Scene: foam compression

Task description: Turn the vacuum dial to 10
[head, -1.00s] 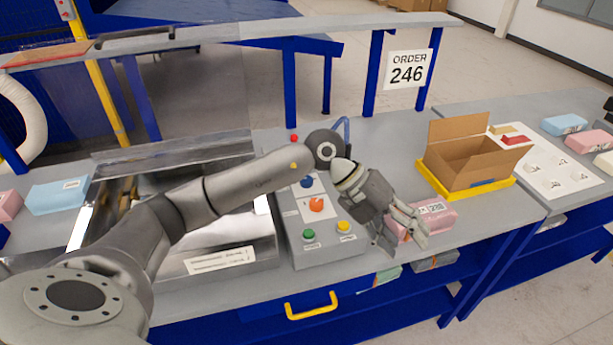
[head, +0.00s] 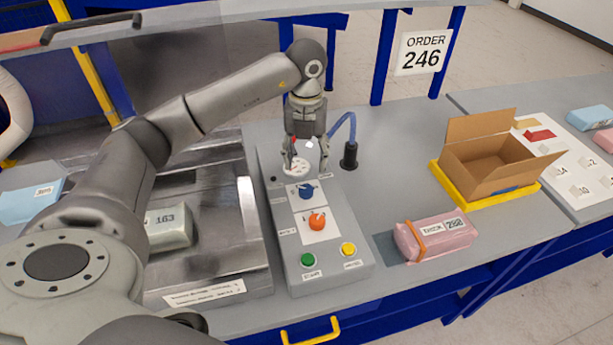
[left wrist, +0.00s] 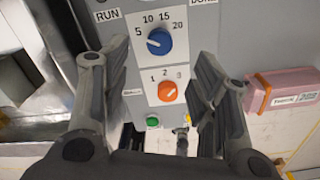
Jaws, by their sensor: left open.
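The grey control panel (head: 338,260) carries a blue dial (head: 306,191) and, in front of it, an orange dial (head: 317,221). In the left wrist view the blue dial (left wrist: 159,41) has marks 5, 10, 15 and 20 around it; I cannot tell its exact setting. The orange dial (left wrist: 167,91) there has marks 1, 2 and 3. My left gripper (head: 304,166) points down over the back of the panel, open and empty, just behind the blue dial and by a round gauge (head: 297,168). My right gripper is not in view.
A green button (head: 308,260) and a yellow button (head: 348,249) sit at the panel's front. A metal chamber with a pack (head: 170,228) stands left. A banded pink pack (head: 434,239) lies right. An open carton (head: 490,165) stands farther back. A blue hose (head: 345,125) rises behind.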

